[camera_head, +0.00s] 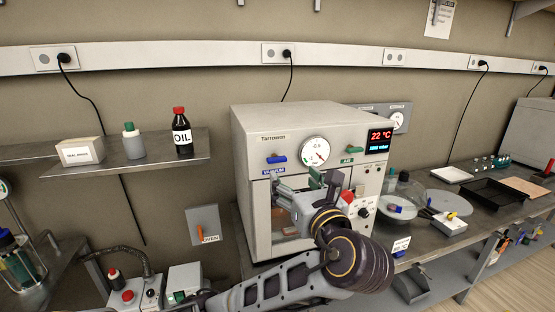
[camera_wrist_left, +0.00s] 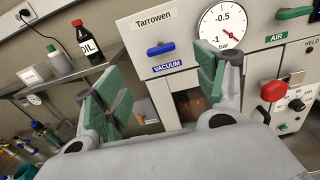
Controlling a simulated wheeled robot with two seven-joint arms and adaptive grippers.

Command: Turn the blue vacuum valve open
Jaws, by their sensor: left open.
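The blue vacuum valve (camera_head: 276,159) is a bar handle on the upper left front of the white Tarrowen oven (camera_head: 300,122). It lies about level, above a blue "VACUUM" label. It also shows in the left wrist view (camera_wrist_left: 161,49), beyond the gap between my fingers. My left gripper (camera_head: 302,182) is in front of the oven, just below and to the right of the handle. Its green-padded fingers are apart and empty in the left wrist view (camera_wrist_left: 158,88). It does not hold the handle. My right gripper is not in view.
A round gauge (camera_head: 315,151) sits right of the valve, its needle pointing lower right. A green air valve (camera_head: 353,149) and a display reading 22 °C (camera_head: 380,141) are further right. A red knob (camera_wrist_left: 273,91) is lower right. A shelf (camera_head: 130,160) with bottles stands left.

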